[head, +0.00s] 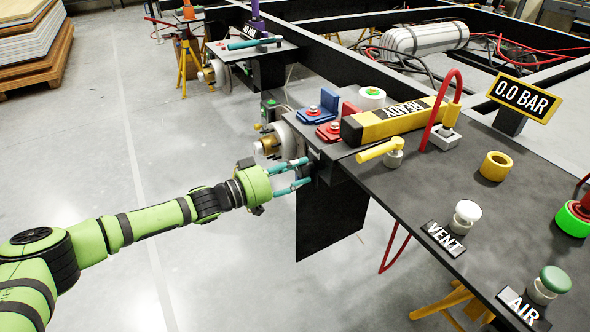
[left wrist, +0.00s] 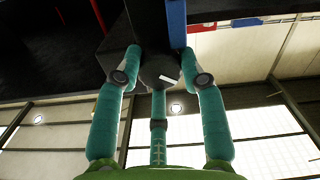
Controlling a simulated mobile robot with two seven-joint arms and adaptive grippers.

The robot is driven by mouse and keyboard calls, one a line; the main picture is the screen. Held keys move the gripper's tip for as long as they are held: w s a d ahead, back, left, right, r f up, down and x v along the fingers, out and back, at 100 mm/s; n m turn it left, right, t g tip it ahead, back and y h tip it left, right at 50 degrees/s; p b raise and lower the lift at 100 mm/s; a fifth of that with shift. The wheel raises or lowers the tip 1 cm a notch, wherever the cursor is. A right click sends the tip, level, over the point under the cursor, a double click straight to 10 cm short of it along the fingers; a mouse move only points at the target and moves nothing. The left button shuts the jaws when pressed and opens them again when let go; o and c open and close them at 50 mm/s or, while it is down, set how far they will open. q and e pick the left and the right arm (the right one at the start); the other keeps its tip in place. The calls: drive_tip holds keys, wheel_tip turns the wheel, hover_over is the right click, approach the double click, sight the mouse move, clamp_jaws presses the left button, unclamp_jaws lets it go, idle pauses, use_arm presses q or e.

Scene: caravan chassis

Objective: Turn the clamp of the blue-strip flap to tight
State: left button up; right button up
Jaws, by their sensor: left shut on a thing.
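The clamp knob (left wrist: 158,74) is a dark round piece with a short white mark, in the left wrist view. A blue strip (left wrist: 177,28) runs up just behind and to the right of it. My left gripper (left wrist: 161,66) has its teal fingers closed around the knob, one on each side and one below. In the head view my left gripper (head: 306,173) reaches under the near left edge of the dark bench, and its fingers hide the clamp. A black flap (head: 328,222) hangs below the bench there. My right gripper is in neither view.
The dark bench (head: 445,205) carries a yellow READY block (head: 385,123), red and blue brackets, a yellow lever and the VENT (head: 466,215) and AIR (head: 550,285) buttons. A sign (head: 524,99) reads 0.0 BAR.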

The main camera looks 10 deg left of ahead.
use_arm(q)
drive_tip(key=shift+w+r, duration=0.15)
drive_tip(key=shift+r, duration=0.25)
drive_tip(key=shift+m+p, duration=1.45)
drive_tip(key=shift+m, duration=2.05)
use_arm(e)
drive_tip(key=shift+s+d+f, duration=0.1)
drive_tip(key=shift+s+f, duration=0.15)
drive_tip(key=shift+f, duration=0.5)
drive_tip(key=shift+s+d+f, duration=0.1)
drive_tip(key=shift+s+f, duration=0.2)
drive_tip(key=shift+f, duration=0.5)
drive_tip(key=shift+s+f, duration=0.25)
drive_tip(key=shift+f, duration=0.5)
use_arm(q)
drive_tip(key=shift+d, duration=0.1)
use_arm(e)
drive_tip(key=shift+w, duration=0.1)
use_arm(q)
drive_tip(key=o, duration=1.1)
drive_tip(key=shift+o, duration=0.2)
drive_tip(key=shift+f, duration=0.15)
